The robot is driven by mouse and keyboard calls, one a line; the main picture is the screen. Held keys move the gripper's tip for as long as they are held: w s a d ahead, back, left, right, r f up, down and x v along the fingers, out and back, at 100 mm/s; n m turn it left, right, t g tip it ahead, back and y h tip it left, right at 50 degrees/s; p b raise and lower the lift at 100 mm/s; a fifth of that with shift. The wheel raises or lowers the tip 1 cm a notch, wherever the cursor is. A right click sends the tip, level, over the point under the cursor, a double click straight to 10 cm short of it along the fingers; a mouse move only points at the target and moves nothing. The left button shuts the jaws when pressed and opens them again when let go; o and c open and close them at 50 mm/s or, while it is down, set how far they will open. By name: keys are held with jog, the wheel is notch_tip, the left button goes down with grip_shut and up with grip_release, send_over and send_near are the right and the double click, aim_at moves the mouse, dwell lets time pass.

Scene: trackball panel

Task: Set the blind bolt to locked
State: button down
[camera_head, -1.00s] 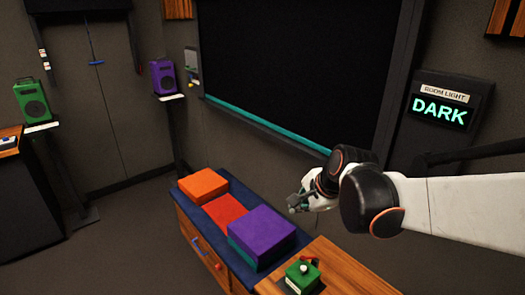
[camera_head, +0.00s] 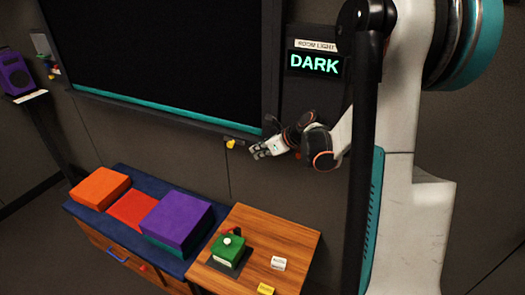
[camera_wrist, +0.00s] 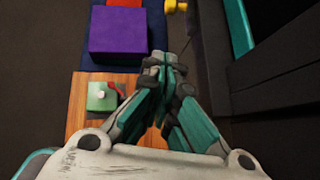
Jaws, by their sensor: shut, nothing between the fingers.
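A large black panel with a teal lower edge (camera_head: 175,116), perhaps the blind, covers the wall. A small yellow knob (camera_head: 230,143) on a short dark bar sits just below its lower right part; this looks like the bolt, but I cannot tell whether it is locked. The yellow knob also shows at the top edge of the wrist view (camera_wrist: 172,6). My gripper (camera_head: 256,153) is just right of the knob, apart from it. In the wrist view its fingertips (camera_wrist: 161,62) are together with nothing between them.
A wooden cabinet top (camera_head: 295,240) below carries a green box with a white ball (camera_head: 229,249) and small labels. To its left, a blue bench top (camera_head: 128,172) holds orange and purple blocks (camera_head: 177,219). A lit "DARK" sign (camera_head: 315,64) hangs above my gripper.

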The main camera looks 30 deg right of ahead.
aim_at(230, 146)
jog(key=w+a+f+b, duration=0.2)
jog(key=w+a, duration=0.1)
jog(key=w, duration=0.4)
jog(key=shift+f, duration=0.3)
jog(key=shift+w+a, duration=0.1)
jog(key=w+a, duration=0.1)
jog(key=w, duration=0.1)
jog(key=w+a, duration=0.1)
jog(key=w, duration=0.1)
jog(key=shift+a, duration=0.3)
jog(key=shift+s, duration=0.1)
